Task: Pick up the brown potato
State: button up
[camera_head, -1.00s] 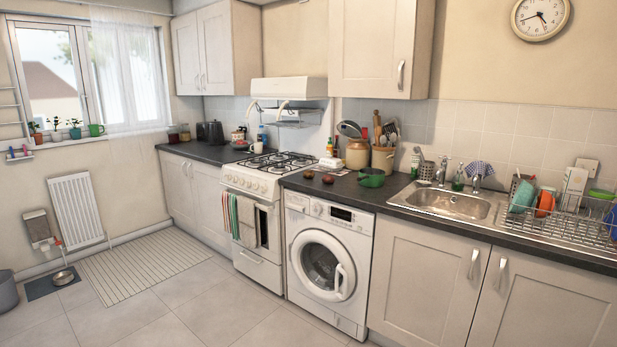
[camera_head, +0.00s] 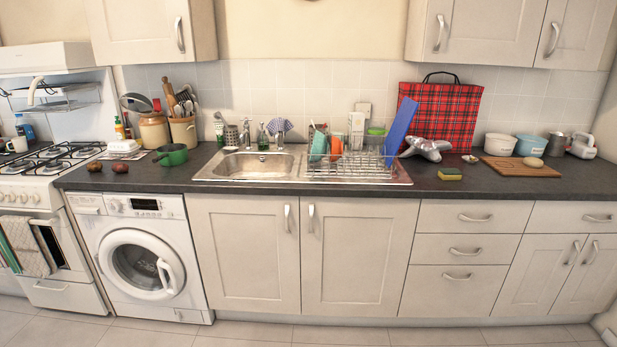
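Two small roundish objects lie on the dark counter above the washing machine, left of the green pot: a dark brown one (camera_head: 94,166) and a redder brown one (camera_head: 119,168). A pale tan oval object (camera_head: 533,162) lies on the wooden cutting board (camera_head: 513,169) at the far right of the counter. All are small, and I cannot tell for certain which one is the brown potato. My gripper and arm do not show in the head view.
The green pot (camera_head: 172,155) stands right of the small brown objects. The sink (camera_head: 248,165) and wire dish rack (camera_head: 350,168) fill the middle of the counter. A sponge (camera_head: 450,174) lies near the cutting board. The stove (camera_head: 45,175) is at the left. Bare floor shows in front.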

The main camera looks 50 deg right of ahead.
aim_at(94, 167)
jog(key=i+l+z, duration=0.35)
jog(key=i+z, duration=0.35)
jog(key=i, duration=0.65)
